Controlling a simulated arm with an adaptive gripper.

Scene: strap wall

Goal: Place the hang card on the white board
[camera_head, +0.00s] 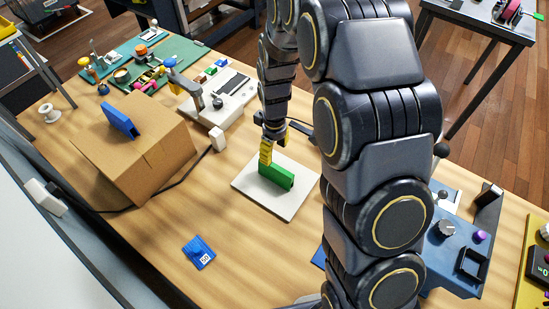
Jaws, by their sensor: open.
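The white board (250,190) lies flat on the table in the middle. A green block-like piece (277,176) rests on it, toward its upper right part. My gripper (266,160), with yellow fingers, points down at the left end of the green piece. It is open; whether it touches the piece I cannot tell. A flat blue card-like piece (196,248) with a white label lies on the bare table at the lower left. I cannot tell for sure which of these pieces is the hang card.
A cardboard box (150,170) with a blue piece (120,121) on top stands at the left. A black cable (180,180) with a white plug runs past it. Behind is a light device (222,98); a blue panel (455,245) is at the right. The front table is mostly clear.

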